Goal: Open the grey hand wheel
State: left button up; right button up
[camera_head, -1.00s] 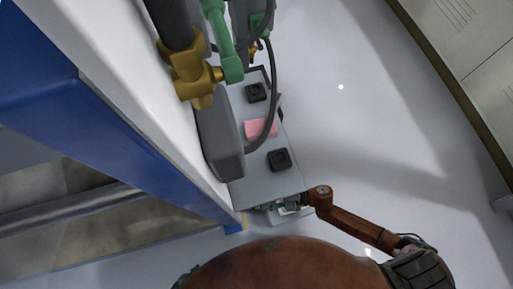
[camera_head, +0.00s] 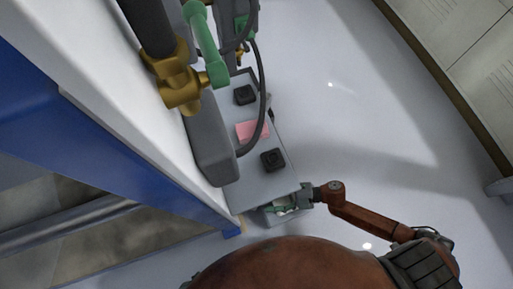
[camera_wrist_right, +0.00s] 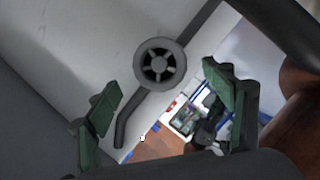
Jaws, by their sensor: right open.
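The grey hand wheel (camera_wrist_right: 160,64), a round rim with spokes and a hub, shows in the right wrist view against a pale grey surface. I do not make it out in the head view, where the grey box may hide it. My right gripper (camera_wrist_right: 165,105) is open and empty, its two green fingers apart to the left and right below the wheel. The wheel lies beyond the fingertips, apart from them. In the head view the right gripper (camera_head: 283,207) is at the near end of the grey box, partly hidden under it. My left gripper is not in view.
A grey box (camera_head: 262,185) with black knobs and a pink label stands beside a white and blue frame (camera_head: 130,160). A brass valve with a green lever (camera_head: 208,45) is above. Floor (camera_head: 360,120) to the right is clear.

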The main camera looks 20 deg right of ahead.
jog(key=v, duration=0.6)
jog(key=shift+a, duration=0.1)
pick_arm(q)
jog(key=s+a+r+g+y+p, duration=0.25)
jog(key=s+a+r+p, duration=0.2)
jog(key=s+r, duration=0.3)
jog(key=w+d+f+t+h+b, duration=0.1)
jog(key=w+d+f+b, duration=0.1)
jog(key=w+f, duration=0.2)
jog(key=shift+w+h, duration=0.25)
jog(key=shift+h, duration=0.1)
pick_arm(e)
jog(key=shift+w+a+f+m+g+h, duration=0.15)
jog(key=shift+w+a+f+m+g, duration=0.4)
jog(key=shift+a+m+g, duration=0.9)
jog(key=shift+w+a+f+m+g+h, duration=0.25)
jog(key=shift+w+a+m+g, duration=0.6)
jog(key=shift+a+m, duration=1.2)
jog(key=shift+w+a+f+m+g+h, duration=0.1)
jog(key=shift+w+a+f+m+g, duration=0.45)
jog(key=shift+a+m+g, duration=0.85)
jog(key=shift+w+a+r+t, duration=0.15)
jog(key=shift+a+t, duration=0.15)
jog(key=shift+a, duration=0.2)
jog(key=shift+c, duration=0.3)
jog(key=c, duration=1.1)
